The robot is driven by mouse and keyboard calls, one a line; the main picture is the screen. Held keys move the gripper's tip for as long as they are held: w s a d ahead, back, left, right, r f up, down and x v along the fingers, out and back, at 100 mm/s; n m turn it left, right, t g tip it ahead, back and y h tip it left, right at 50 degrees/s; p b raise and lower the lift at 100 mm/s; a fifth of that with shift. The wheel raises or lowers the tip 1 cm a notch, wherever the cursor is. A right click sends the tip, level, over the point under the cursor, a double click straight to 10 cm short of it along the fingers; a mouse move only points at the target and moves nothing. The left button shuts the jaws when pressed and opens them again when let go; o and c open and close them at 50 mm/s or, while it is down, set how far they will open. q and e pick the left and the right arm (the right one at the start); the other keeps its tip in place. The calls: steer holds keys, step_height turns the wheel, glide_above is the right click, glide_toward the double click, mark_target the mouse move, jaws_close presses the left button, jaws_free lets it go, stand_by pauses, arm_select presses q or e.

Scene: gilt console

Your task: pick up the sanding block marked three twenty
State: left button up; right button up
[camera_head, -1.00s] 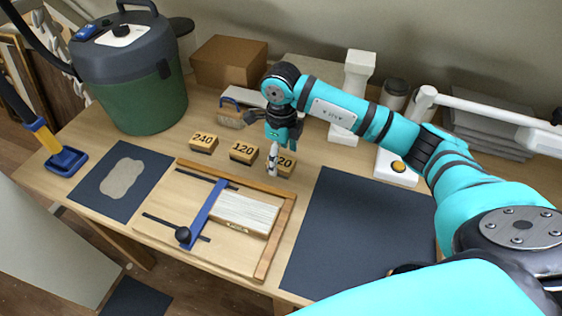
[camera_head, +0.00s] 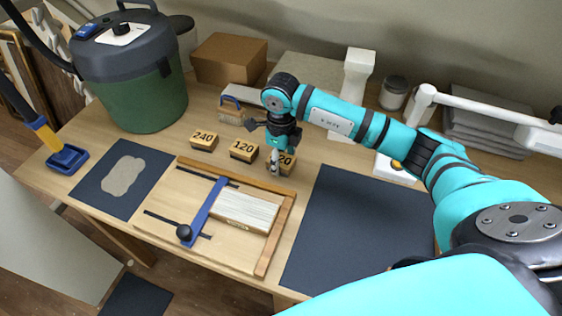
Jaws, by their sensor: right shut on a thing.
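Three tan sanding blocks with dark undersides stand in a row on the wooden bench. The left one is marked 240 (camera_head: 204,140) and the middle one is marked 120 (camera_head: 243,151). The block at the right end (camera_head: 287,161) shows only "20"; my gripper hides the first digit. My right gripper (camera_head: 275,164) points down over this block and is shut on it. The block looks to be at bench level; I cannot tell whether it is lifted. My left gripper is not in view.
A wooden sanding jig (camera_head: 174,204) with a blue bar and a pale board lies in front of the blocks. A dark mat (camera_head: 350,230) lies to the right. A green vacuum (camera_head: 140,90) and a cardboard box (camera_head: 229,60) stand behind on the left.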

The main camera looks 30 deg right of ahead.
mark_target(281, 159)
steer(key=shift+r, duration=0.1)
steer(key=shift+r, duration=0.35)
step_height(281, 159, up, 9)
steer(key=shift+r+b, duration=0.1)
steer(key=shift+b, duration=0.75)
steer(key=o, duration=0.4)
steer(key=shift+c, duration=1.4)
